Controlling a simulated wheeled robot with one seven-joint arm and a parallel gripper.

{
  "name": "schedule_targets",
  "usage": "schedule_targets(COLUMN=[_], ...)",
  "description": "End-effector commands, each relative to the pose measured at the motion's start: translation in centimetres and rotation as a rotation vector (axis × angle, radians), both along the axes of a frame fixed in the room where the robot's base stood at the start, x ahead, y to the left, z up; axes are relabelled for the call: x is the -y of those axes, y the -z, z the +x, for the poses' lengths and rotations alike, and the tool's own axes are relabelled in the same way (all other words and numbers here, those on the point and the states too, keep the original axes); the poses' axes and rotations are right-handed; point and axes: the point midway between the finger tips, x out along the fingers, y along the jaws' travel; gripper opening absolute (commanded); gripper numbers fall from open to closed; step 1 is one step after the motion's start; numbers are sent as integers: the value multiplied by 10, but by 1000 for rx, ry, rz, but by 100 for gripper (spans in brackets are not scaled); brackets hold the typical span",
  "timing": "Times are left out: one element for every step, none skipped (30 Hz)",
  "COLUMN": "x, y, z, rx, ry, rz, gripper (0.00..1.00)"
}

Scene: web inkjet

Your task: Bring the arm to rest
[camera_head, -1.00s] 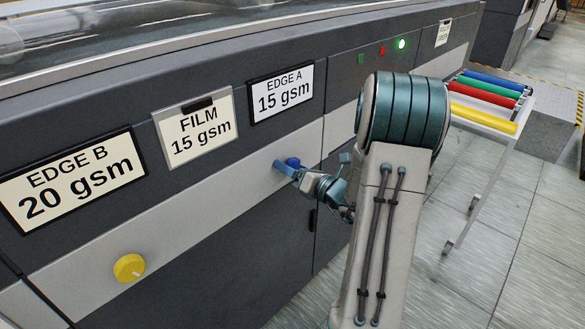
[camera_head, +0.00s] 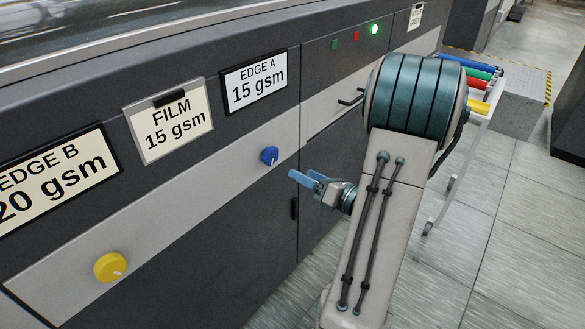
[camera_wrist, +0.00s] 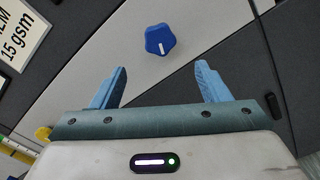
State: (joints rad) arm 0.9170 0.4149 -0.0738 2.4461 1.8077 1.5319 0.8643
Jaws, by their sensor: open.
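My gripper (camera_head: 304,179) is in front of the machine's front panel, open, with two blue fingers apart and nothing between them. It also shows in the wrist view (camera_wrist: 160,86). The blue knob (camera_head: 269,156) is on the light grey strip, a little left of the fingertips and apart from them. In the wrist view the blue knob (camera_wrist: 160,39) lies beyond the fingers, between their lines, with its white mark visible. My arm is bent, and its upper link and large teal joint hide part of the machine.
A yellow knob (camera_head: 110,267) is lower left on the strip. Signs read EDGE B (camera_head: 58,180), FILM (camera_head: 169,120) and EDGE A (camera_head: 254,83). A black handle (camera_head: 351,97) is behind my arm. A rack of coloured rollers (camera_head: 479,107) stands right. Floor at right is open.

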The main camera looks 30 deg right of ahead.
Motion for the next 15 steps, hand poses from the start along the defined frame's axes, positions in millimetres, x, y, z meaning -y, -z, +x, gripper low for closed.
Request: schedule_targets(x=[2, 3, 4, 4, 4, 4, 5, 4, 4, 4, 4, 4, 4, 4, 4], y=[0, 0, 0, 0, 0, 0, 0, 0, 0, 0, 0, 0, 0, 0, 0], z=[-5, -7, -10, -11, -12, -13, -13, -13, -13, -13, -13, -13, -13, -13, -13], rx=[0, -1, 0, 1, 1, 1, 1, 1, 1, 1, 1, 1, 1, 1, 1], ry=[2, 1, 1, 1, 1, 1, 1, -1, -1, -1, -1, -1, -1, -1, -1], rz=[0, 0, 0, 0, 0, 0, 0, 0, 0, 0, 0, 0, 0, 0, 0], gripper=[69, 69, 69, 69, 69, 69, 69, 69, 69, 69, 69, 69, 69, 69, 69])
